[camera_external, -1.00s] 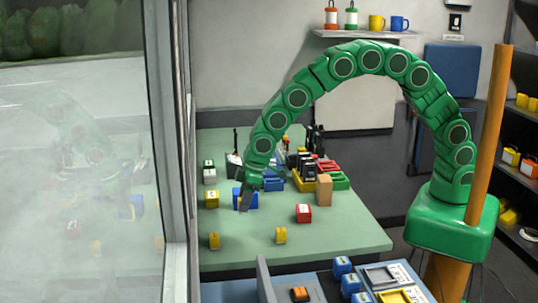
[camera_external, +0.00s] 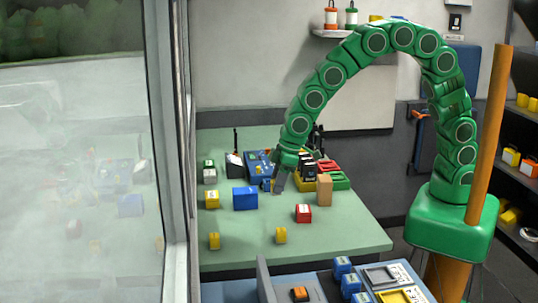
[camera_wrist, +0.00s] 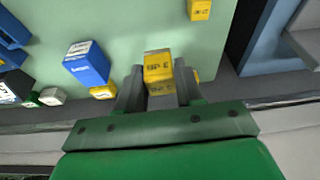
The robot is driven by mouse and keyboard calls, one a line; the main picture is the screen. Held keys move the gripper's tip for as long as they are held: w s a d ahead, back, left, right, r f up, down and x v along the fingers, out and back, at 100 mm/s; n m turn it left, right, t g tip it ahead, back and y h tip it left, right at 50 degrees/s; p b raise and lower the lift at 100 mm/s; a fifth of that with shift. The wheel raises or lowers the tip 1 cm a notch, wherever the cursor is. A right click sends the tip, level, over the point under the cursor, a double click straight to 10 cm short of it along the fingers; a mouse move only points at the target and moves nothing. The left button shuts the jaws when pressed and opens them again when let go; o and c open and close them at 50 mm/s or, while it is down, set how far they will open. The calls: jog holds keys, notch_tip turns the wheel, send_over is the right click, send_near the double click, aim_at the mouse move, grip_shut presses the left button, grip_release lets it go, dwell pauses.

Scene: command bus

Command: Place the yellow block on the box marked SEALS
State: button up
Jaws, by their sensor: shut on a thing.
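A yellow block (camera_wrist: 158,68) with dark lettering sits between the fingers of my gripper (camera_wrist: 160,92) in the wrist view, and the fingers are shut on it. In the external view my gripper (camera_external: 279,183) points down over the back of the green table, near its middle; the held block cannot be made out there. A blue box (camera_external: 245,198) stands to its left and nearer the camera; it also shows in the wrist view (camera_wrist: 88,63) with a white label. A red box (camera_external: 303,213) stands to its right and nearer the camera. I cannot read SEALS on any box.
A yellow box (camera_external: 211,199) stands at the left, with small yellow blocks (camera_external: 214,240) and (camera_external: 280,235) near the front edge. Trays and a brown block (camera_external: 324,190) crowd the back right. The front middle of the table (camera_external: 250,262) is clear.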

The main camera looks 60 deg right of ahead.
jog(key=s+d+r, duration=0.4)
jog(key=s+d, duration=1.1)
jog(key=d, duration=0.4)
send_over(301, 208)
jog(key=s+d, duration=0.1)
jog(key=shift+s+f, duration=0.15)
jog(key=shift+f, duration=4.45)
jog(key=shift+a+f, duration=0.1)
jog(key=shift+f, duration=1.7)
jog(key=shift+f, duration=0.1)
jog(key=o, duration=1.1)
